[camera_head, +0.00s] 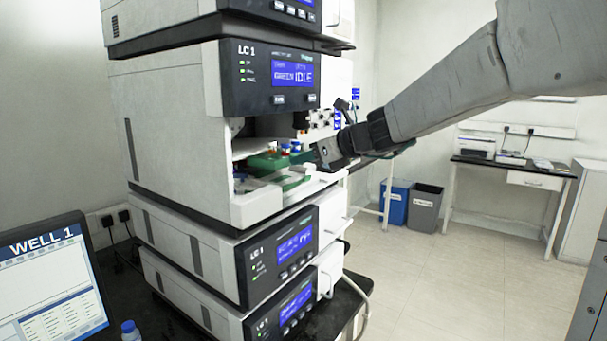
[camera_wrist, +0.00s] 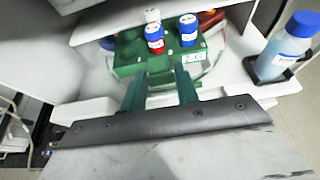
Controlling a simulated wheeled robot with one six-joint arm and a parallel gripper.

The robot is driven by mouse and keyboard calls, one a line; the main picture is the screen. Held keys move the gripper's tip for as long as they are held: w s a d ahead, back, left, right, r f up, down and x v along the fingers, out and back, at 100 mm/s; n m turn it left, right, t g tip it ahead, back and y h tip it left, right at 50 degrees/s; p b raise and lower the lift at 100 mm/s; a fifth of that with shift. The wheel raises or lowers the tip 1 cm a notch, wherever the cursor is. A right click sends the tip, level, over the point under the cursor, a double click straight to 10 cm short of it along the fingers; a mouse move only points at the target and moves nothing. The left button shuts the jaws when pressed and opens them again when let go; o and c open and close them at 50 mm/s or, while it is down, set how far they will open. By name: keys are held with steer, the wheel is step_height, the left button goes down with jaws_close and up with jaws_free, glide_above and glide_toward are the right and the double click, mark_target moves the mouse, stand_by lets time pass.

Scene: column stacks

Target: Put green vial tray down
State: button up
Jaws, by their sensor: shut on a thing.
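The green vial tray (camera_wrist: 127,65) carries several vials with blue, white and red caps. It sits inside the open bay of the LC 1 instrument (camera_head: 160,115), over a pale round surface. In the head view the green tray (camera_head: 264,163) shows partly, behind the bay's edge. My gripper (camera_wrist: 163,78) reaches into the bay from the front, its two green fingers shut on the tray's near side. In the head view my gripper (camera_head: 318,157) is at the bay's right opening. The tray looks about level; whether its underside touches the surface below is hidden.
A bottle with a blue cap (camera_wrist: 284,48) stands in a dark holder just right of the tray. The bay's walls and upper housing close in around my gripper. A monitor (camera_head: 50,282) stands at lower left. Blue (camera_head: 396,202) and grey bins stand on the floor behind.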

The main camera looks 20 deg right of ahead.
steer(key=shift+d+f, duration=0.1)
steer(key=shift+f, duration=1.85)
steer(key=o, duration=1)
steer(key=shift+s, duration=0.1)
steer(key=v, duration=1.2)
steer(key=s+a+f+n+g+h, duration=0.1)
steer(key=s+a+f+n+g, duration=0.25)
steer(key=s+n, duration=0.3)
steer(key=s+a+f+n+g, duration=0.2)
steer(key=s+a+f+n, duration=0.25)
steer(key=s+n, duration=0.2)
steer(key=s+d+f+n+g+h, duration=0.1)
steer(key=s+f+n+h, duration=0.1)
steer(key=s+n, duration=0.3)
steer(key=s+d+f+n+g+h, duration=0.1)
steer(key=s+d+f+n+h, duration=0.1)
steer(key=s+n, duration=0.3)
steer(key=s+d+f+n+g+h, duration=0.1)
steer(key=s+f+n+g+h, duration=0.1)
steer(key=s+f+n, duration=0.2)
steer(key=shift+s+d+n+h, duration=0.1)
steer(key=shift+s+n+h, duration=0.1)
steer(key=shift+s+n, duration=0.3)
steer(key=shift+s+d+n+h, duration=0.2)
steer(key=shift+s+n, duration=0.2)
steer(key=shift+s, duration=0.25)
